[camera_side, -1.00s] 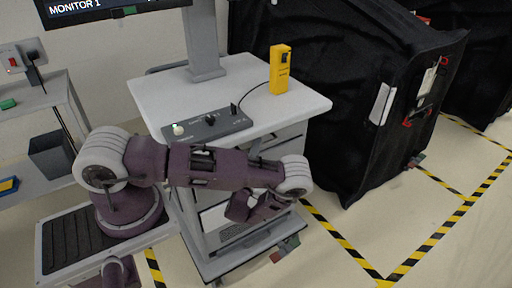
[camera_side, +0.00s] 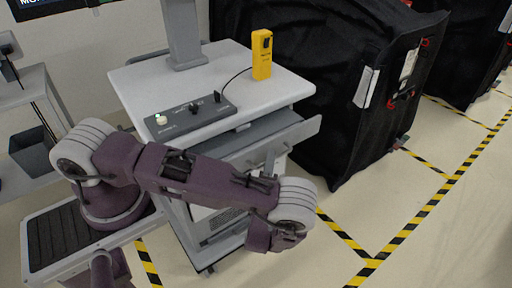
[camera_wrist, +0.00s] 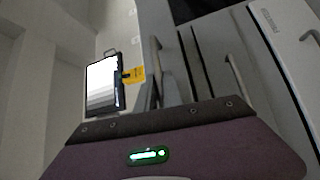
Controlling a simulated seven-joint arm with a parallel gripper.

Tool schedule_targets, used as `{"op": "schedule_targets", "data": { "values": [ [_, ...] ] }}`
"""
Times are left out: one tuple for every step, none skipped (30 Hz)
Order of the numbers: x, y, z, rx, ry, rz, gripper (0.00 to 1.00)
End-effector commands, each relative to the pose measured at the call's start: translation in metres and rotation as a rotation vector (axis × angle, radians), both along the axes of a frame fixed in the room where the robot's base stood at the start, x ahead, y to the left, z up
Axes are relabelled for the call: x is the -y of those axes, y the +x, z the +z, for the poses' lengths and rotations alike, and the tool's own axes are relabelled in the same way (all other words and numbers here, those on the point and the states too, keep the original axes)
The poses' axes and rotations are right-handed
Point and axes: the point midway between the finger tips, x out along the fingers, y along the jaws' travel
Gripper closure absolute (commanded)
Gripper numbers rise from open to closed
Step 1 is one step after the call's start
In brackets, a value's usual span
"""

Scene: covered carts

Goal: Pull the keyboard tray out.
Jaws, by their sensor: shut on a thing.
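The keyboard tray (camera_side: 292,136) is a grey drawer-like shelf under the cart's light grey worktop (camera_side: 145,84). In the side view it stands out past the worktop's front edge, its right front corner showing clear. My gripper (camera_side: 267,173) is at the tray's front, behind my purple forearm and pale wrist. It is shut on the tray's handle; the fingers and the grip itself are mostly hidden. The wrist view shows my purple hand across the bottom, with grey bars and panels of the cart beyond it.
A dark control panel (camera_side: 188,118) and a yellow handset (camera_side: 262,56) on a cable sit on the worktop. A black-covered cart (camera_side: 335,95) stands close behind at right. Striped tape (camera_side: 410,225) marks open floor at front right.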

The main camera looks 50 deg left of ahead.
Motion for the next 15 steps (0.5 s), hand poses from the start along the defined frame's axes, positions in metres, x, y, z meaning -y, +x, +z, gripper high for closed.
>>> {"op": "schedule_targets", "data": {
  "values": [
    [0.012,0.000,-0.001,0.000,-0.005,-0.002,1.00],
    [0.018,-0.001,-0.001,-0.001,-0.004,-0.001,1.00],
    [0.026,0.000,-0.001,0.000,-0.004,-0.002,1.00],
    [0.031,-0.001,-0.001,-0.001,-0.005,-0.001,1.00],
    [0.036,-0.001,-0.001,-0.002,-0.004,-0.001,1.00],
    [0.043,-0.001,-0.001,-0.001,-0.005,-0.001,1.00],
    [0.047,-0.001,-0.001,-0.002,-0.004,0.000,1.00],
    [0.051,-0.001,-0.001,-0.002,-0.004,0.000,1.00],
    [0.056,-0.001,-0.001,-0.002,-0.004,-0.001,1.00],
    [0.059,-0.001,-0.001,-0.003,-0.003,0.000,1.00],
    [0.062,-0.001,-0.001,-0.003,-0.003,0.001,1.00],
    [0.065,-0.001,-0.001,-0.003,-0.003,0.002,1.00],
    [0.067,-0.001,-0.001,-0.003,-0.002,0.002,1.00],
    [0.069,-0.001,-0.001,-0.003,-0.002,0.002,1.00],
    [0.071,-0.001,-0.001,-0.003,-0.001,0.002,1.00]
  ]
}}
